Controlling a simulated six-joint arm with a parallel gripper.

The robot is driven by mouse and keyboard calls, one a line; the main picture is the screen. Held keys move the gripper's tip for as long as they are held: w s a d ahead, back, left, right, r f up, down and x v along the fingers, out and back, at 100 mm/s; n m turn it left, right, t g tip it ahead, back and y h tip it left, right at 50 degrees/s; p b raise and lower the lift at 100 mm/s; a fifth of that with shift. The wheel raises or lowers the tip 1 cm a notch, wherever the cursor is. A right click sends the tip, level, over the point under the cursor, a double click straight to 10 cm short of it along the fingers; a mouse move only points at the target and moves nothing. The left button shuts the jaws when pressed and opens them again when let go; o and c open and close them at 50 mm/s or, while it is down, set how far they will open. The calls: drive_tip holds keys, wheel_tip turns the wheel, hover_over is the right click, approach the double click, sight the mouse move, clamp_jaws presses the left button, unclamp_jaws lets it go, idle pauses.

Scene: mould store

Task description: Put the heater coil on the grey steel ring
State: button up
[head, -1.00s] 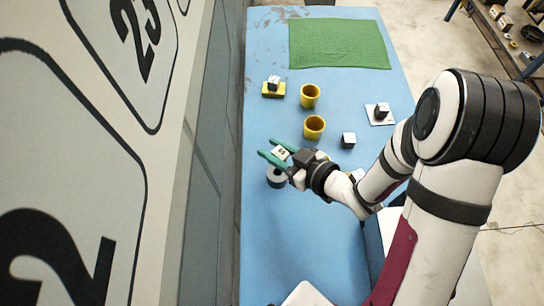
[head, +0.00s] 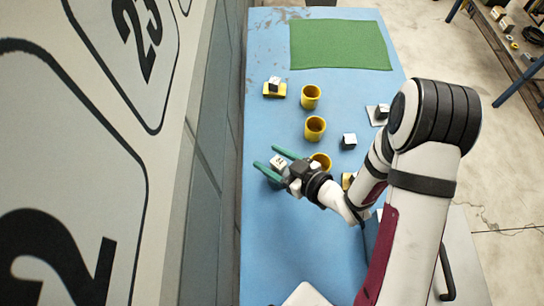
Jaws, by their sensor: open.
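A small white piece with dark marks (head: 277,161), which looks like the heater coil, sits between the two green fingers of my gripper (head: 275,163). The fingers are open, one on each side of it. The dark grey ring (head: 273,183) is directly below and is mostly hidden by the fingers and the gripper body. The piece is over the ring, but I cannot tell from this angle whether it rests on it.
Several yellow cups stand in a row, one (head: 321,160) close to my wrist. A green mat (head: 340,45) lies at the far end. The blue table's (head: 285,235) near part is clear.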

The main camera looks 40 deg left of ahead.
drive_tip(key=shift+r, duration=0.15)
drive_tip(key=v, duration=1.2)
